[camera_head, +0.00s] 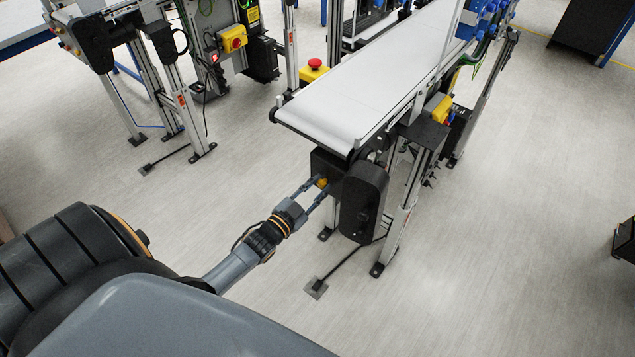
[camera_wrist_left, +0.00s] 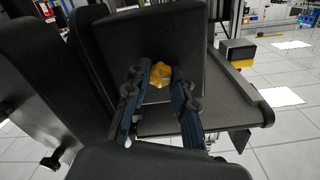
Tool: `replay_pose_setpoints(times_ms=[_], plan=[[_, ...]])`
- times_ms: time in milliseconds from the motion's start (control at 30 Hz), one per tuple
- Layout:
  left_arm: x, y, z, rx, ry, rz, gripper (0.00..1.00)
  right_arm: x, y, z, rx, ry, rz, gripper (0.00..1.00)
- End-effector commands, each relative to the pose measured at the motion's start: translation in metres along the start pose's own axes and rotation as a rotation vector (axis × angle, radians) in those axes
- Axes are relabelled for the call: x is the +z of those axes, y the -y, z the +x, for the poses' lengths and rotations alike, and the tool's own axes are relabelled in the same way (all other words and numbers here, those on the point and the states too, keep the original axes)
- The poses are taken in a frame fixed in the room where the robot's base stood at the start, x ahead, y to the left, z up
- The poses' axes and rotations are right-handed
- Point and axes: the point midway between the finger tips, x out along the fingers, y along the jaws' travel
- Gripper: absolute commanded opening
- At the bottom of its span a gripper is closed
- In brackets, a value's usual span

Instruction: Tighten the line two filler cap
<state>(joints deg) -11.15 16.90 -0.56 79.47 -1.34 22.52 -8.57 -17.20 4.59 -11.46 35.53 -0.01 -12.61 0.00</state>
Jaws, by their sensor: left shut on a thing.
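The yellow filler cap (camera_head: 322,183) sits on the face of a black box (camera_head: 325,160) under the near end of the white belt conveyor (camera_head: 370,80). My left gripper (camera_head: 322,186) reaches it from the lower left, with one finger on each side of the cap. In the left wrist view the cap (camera_wrist_left: 160,74) is a faceted yellow knob on the flat dark box (camera_wrist_left: 190,38). The left gripper (camera_wrist_left: 160,80) is shut on it there. The cap's far side is hidden against the box. My right gripper is in neither view.
A dark rounded cover (camera_head: 362,200) hangs just right of the cap, close to the gripper. A red emergency button on a yellow box (camera_head: 314,70) stands behind the belt's end. Conveyor legs (camera_head: 400,225) and a floor cable (camera_head: 345,262) lie below. Open floor spreads left.

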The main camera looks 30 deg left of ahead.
Motion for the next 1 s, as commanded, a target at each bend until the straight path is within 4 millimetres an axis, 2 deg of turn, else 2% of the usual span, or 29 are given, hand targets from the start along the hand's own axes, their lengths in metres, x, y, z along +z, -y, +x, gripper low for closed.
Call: replay_pose_setpoints(times_ms=[467, 1000], plan=[[0.003, -0.002, -0.001, 0.002, 0.005, 0.451, 0.00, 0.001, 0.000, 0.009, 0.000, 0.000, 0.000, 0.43], [0.004, -0.002, -0.001, 0.002, 0.004, 0.962, 0.00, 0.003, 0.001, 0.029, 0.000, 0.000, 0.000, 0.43]])
